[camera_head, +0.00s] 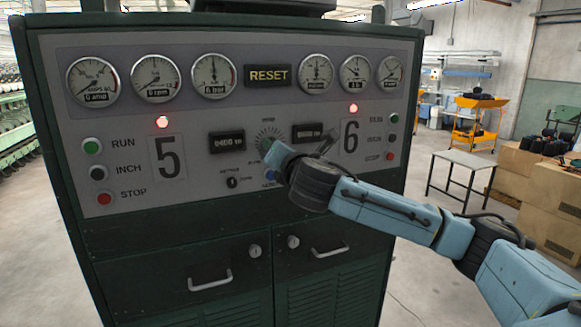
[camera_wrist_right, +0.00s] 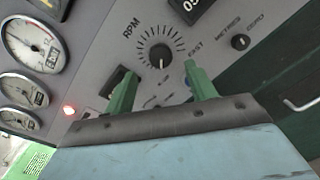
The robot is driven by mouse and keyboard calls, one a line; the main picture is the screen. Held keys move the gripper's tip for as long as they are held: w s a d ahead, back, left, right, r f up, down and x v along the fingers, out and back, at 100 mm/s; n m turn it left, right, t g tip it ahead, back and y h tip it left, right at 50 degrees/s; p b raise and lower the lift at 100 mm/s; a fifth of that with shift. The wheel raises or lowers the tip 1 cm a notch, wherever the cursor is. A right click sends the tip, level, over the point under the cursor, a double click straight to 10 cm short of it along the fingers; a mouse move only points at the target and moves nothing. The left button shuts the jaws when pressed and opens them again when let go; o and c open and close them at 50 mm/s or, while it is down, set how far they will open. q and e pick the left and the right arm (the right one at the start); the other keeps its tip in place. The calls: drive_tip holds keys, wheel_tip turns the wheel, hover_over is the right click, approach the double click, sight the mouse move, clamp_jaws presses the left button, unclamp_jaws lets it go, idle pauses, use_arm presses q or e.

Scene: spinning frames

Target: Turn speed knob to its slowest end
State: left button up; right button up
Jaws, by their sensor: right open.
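The speed knob (camera_wrist_right: 160,56) is a round black knob with a pale pointer mark, inside a ring of scale ticks under the label RPM. In the right wrist view its mark points down the picture, and the word FAST stands to its right. My right gripper (camera_wrist_right: 159,76) is open, its two green fingers apart on either side below the knob. In the head view the gripper covers the knob, and only part of the tick ring (camera_head: 268,133) shows. My left gripper is not in view.
The dark green cabinet's panel carries gauges (camera_head: 212,76), RESET (camera_head: 267,75), displays (camera_head: 226,142), a small selector (camera_wrist_right: 240,42) and run, inch and stop buttons (camera_head: 104,198). Drawer handles (camera_head: 210,281) stick out below. A small table (camera_head: 464,162) and cartons (camera_head: 556,200) stand at right.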

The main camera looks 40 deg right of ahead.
drive_tip(key=b+v, duration=0.1)
drive_tip(key=v, duration=0.6)
idle(0.4)
